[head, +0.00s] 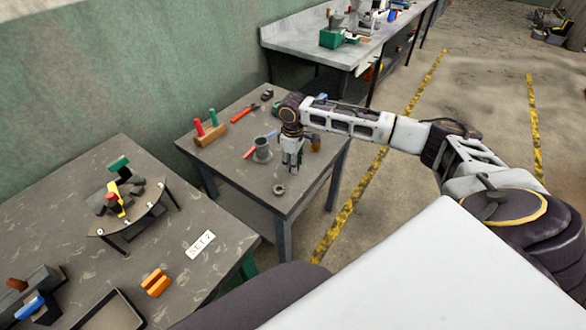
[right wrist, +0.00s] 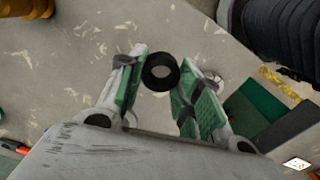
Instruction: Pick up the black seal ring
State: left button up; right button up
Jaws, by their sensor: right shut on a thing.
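In the right wrist view, the black seal ring (right wrist: 160,72) sits between the green-padded fingers of my right gripper (right wrist: 160,85), near their tips. The fingers are closed on the ring's two sides. In the head view, my right gripper (head: 292,165) points down over the middle table (head: 235,180), and the ring between its fingers is too small to make out. A small dark ring-shaped piece (head: 279,190) shows on the table just in front of the gripper; I cannot tell what it is. My left gripper is out of view.
A grey cup-like part (head: 262,150) stands just left of the gripper, and a small brass part (head: 315,144) to its right. A wooden block with red and green handles (head: 210,131) stands behind left. The middle table's front left area is bare.

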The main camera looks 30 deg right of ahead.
jog(key=shift+r, duration=2.7)
